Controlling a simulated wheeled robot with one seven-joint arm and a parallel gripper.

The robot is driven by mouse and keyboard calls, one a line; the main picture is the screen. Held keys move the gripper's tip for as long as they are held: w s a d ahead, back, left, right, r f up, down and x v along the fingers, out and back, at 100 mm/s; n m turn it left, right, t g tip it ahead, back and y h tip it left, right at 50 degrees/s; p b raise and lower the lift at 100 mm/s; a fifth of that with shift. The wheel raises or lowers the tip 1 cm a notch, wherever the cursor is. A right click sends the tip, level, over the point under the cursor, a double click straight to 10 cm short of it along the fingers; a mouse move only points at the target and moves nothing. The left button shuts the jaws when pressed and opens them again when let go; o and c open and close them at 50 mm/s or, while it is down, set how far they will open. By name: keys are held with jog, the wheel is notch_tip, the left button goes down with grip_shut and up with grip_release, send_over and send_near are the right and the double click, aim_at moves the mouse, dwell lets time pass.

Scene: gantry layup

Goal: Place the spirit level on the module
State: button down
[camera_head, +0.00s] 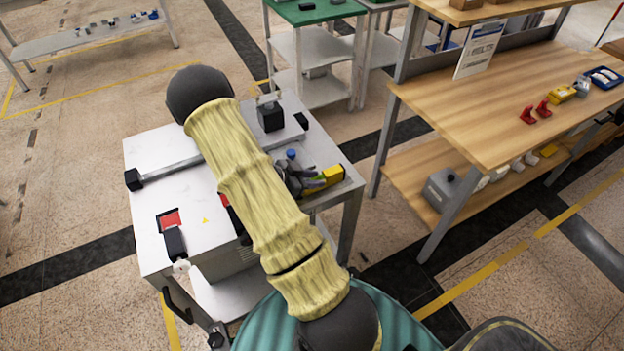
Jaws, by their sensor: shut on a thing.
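My arm, in a yellow sleeve, crosses the middle of the view and ends visibly at a dark rounded joint; the arm beyond it and my gripper are hidden. I cannot see what the gripper holds. No spirit level can be made out with certainty. A white worktable (148,158) stands under the arm. A grey bar (170,169) with black end blocks spans its top, partly behind the arm. A dark block (271,117) with a light top piece stands near the table's back. I cannot tell which part is the module.
Beside the arm lie grey glove-like items (296,178), a blue-capped object (291,154) and a yellow block (333,174). A wooden bench (480,118) stands right, a green-topped cart (305,12) behind.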

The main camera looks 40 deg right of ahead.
jog(key=shift+f, duration=0.15)
jog(key=c, duration=1.1)
grip_release()
jog(key=shift+f, duration=0.1)
jog(key=shift+a+r, duration=0.1)
jog(key=shift+r, duration=0.1)
jog(key=v, duration=1.1)
jog(key=shift+a+r, duration=0.15)
jog(key=shift+a, duration=0.25)
